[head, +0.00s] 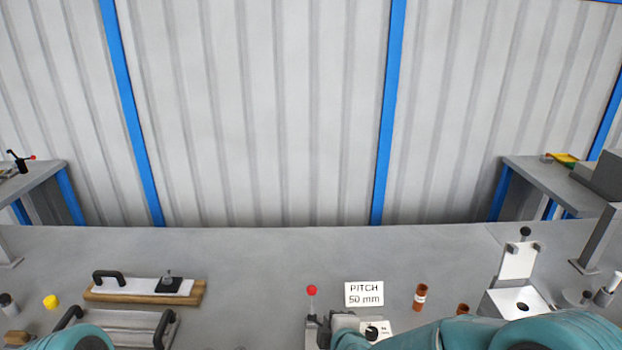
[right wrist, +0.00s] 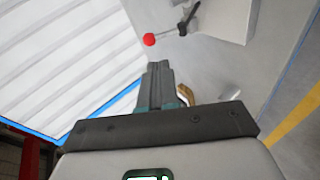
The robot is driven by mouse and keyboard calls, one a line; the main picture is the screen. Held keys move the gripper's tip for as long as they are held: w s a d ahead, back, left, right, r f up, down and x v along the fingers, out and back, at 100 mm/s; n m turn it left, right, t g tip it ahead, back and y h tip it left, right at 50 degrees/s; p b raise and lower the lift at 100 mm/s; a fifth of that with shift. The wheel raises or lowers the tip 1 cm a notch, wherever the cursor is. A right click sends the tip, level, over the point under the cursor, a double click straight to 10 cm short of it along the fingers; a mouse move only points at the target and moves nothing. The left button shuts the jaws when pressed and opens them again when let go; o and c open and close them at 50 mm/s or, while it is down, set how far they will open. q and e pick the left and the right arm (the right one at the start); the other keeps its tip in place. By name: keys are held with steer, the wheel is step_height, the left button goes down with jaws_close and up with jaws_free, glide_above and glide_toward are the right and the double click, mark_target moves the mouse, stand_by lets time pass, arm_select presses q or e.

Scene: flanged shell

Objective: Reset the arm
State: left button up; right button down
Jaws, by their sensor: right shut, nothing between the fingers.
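My right gripper (right wrist: 158,68) shows in the right wrist view with its dark fingers together and nothing between them. A red-knobbed lever (right wrist: 149,40) is beyond the fingertips there, and a gap of wall shows between them. In the head view a red-knobbed lever (head: 311,291) stands upright at the bottom centre, beside grey fixture parts. My teal right arm crosses the bottom right and ends near those parts; I cannot make out its fingers there. Only a teal piece of my left arm shows at the bottom left; its gripper is out of view.
The grey bench (head: 250,260) is clear along its back. A white plate on a wooden board (head: 196,298), a handled metal plate (head: 115,322) and a yellow cap (head: 50,301) are at left. A PITCH 50 mm sign (head: 364,294), a brown cylinder (head: 420,298) and a white fixture (head: 518,262) are at right.

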steer(key=s+d+f+m+g, duration=0.35)
steer(key=s+f+m, duration=0.2)
steer(key=f, duration=0.45)
steer(key=s+d+f+m+g, duration=0.1)
steer(key=s+f+m+g, duration=0.1)
steer(key=s+f+m, duration=0.2)
steer(key=s+d+f+m+g+y, duration=0.1)
steer(key=s+f+m+g, duration=0.2)
steer(key=s, duration=0.8)
steer(key=s+d+f+m+g, duration=0.1)
steer(key=s+f+m+g, duration=0.1)
steer(key=s+f+m, duration=0.4)
steer(key=shift+s+d+f+m+y, duration=0.15)
steer(key=shift+s+m+y, duration=0.15)
steer(key=shift+s+m, duration=0.45)
steer(key=shift+s, duration=0.15)
